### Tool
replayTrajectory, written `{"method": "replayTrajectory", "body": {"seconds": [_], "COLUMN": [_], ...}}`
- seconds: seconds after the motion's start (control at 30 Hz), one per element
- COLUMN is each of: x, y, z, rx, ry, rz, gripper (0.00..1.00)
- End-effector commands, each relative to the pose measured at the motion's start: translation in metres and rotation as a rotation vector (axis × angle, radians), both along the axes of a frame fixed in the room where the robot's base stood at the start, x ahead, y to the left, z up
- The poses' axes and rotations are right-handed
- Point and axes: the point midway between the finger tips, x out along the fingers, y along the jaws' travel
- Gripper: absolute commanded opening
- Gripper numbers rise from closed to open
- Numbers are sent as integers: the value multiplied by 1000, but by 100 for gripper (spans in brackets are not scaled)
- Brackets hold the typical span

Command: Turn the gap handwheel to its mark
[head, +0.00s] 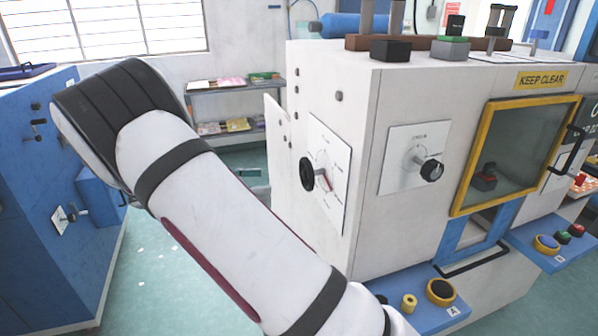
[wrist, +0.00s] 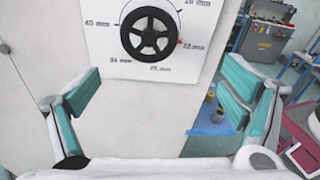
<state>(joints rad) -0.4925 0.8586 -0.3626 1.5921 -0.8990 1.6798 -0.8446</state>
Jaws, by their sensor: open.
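The gap handwheel (head: 306,174) is a black wheel on a white dial plate (head: 333,158) on the left side of the pale machine. In the wrist view the handwheel (wrist: 151,33) has several spokes and stands at the top centre. Its plate (wrist: 104,50) carries a millimetre scale, with a small red mark by the label that looks like 22 mm. My gripper (wrist: 160,92) is open and empty, its teal-padded fingers spread wide. The wheel appears above the gap between them, with no visible contact. In the head view my gripper is not visible.
A second dial with a black knob (head: 432,170) is on the machine's front, left of the yellow-framed window (head: 522,152). Push buttons (head: 440,291) sit on a blue ledge below. A blue cabinet (head: 50,200) stands left, with green floor (head: 160,270) between.

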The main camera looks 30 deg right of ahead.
Motion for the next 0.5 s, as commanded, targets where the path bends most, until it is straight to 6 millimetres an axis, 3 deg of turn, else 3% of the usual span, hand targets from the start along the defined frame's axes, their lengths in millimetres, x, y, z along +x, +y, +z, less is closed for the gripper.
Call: {"method": "replayTrajectory", "body": {"seconds": [0.27,0.5], "x": [13,2], "y": [7,-24], "z": [-5,-3], "rx": [-92,-92], "ry": [80,79], "rz": [43,40], "gripper": [92,92]}}
